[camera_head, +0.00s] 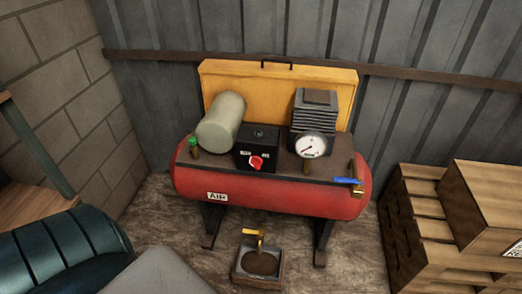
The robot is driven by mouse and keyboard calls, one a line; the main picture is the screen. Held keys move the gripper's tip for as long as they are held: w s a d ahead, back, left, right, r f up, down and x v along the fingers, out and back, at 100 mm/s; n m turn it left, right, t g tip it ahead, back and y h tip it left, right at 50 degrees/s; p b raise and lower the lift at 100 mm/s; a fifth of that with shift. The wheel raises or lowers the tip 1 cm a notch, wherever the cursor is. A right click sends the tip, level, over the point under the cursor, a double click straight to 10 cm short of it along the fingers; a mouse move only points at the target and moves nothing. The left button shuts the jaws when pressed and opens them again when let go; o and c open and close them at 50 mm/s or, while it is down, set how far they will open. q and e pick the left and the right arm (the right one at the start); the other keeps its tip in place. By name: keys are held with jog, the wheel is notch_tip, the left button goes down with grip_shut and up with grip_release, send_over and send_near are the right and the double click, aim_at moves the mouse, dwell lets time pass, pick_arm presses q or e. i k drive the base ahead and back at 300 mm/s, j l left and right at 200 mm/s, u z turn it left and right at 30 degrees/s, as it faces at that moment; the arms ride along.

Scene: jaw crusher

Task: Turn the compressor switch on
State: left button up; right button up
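The compressor has a red tank (270,195) labelled AIR and stands on dark legs against the back wall. On top of it is a black switch box (258,143) with a red rotary knob (256,162) on its front. The knob appears tilted, but its setting is too small to read. Neither of my grippers is in view.
Wooden pallets and a crate (485,205) stand at the right. A dark green ribbed object (60,250) and a wooden shelf (40,190) are at the left. A small tray (240,278) with a brass fitting lies on the floor before the tank. A blue-handled valve (347,181) is at the tank's right end.

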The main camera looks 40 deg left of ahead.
aim_at(256, 161)
jog(key=u, duration=1.25)
